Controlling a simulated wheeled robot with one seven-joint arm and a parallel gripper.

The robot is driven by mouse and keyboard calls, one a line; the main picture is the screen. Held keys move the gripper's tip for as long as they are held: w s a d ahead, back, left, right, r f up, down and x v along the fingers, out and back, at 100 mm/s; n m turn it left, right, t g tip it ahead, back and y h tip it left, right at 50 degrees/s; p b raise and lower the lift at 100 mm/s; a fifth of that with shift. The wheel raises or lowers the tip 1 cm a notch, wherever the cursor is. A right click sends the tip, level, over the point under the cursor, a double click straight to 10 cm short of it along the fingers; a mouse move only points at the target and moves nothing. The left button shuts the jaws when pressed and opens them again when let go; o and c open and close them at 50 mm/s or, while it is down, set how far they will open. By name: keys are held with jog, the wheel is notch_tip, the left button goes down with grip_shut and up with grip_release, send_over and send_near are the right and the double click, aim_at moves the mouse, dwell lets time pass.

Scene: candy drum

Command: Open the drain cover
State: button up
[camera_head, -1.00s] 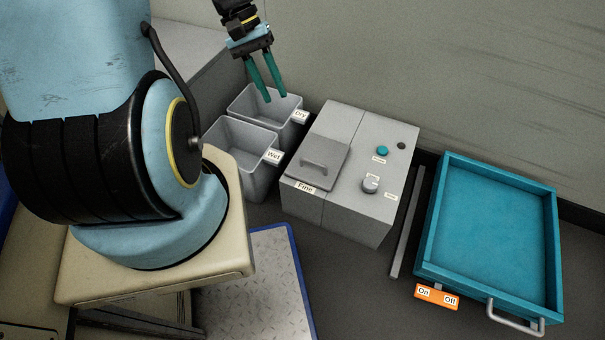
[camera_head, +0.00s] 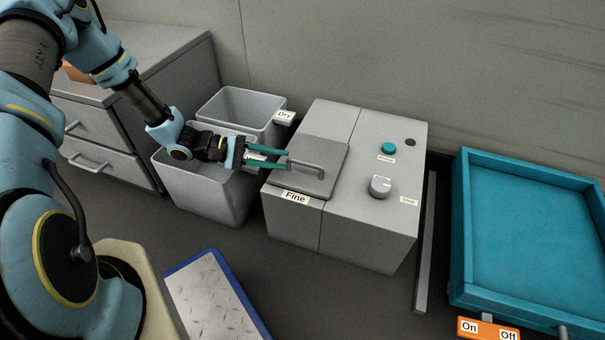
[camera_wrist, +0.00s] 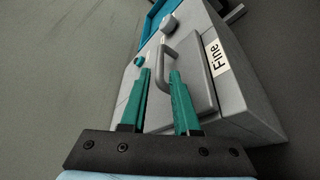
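A grey flat cover (camera_head: 327,152) with a bar handle (camera_head: 308,166) lies shut on top of the grey box (camera_head: 365,215), above a "Fine" label (camera_head: 295,197). My gripper (camera_head: 289,160) reaches in from the left over the cover's left part. The fingertips are close to the near end of the handle. In the wrist view the cover (camera_wrist: 196,68) and its handle (camera_wrist: 167,52) lie just ahead of the open fingers (camera_wrist: 160,72). Whether the tips touch the handle I cannot tell.
The box also has a teal button (camera_head: 389,148) and a round knob (camera_head: 380,187). Grey bins, one labelled "Dry" (camera_head: 240,106), stand left of it; my arm passes over the nearer bin (camera_head: 215,200). A blue tray (camera_head: 530,225) is at the right, with an On/Off switch (camera_head: 488,328).

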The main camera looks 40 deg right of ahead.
aim_at(312, 165)
jog(key=b+x, duration=0.3)
jog(key=x, duration=0.7)
jog(key=shift+s+d+f, duration=0.1)
jog(key=shift+s+d, duration=0.1)
jog(key=shift+d, duration=0.05)
grip_shut()
dwell(1.1)
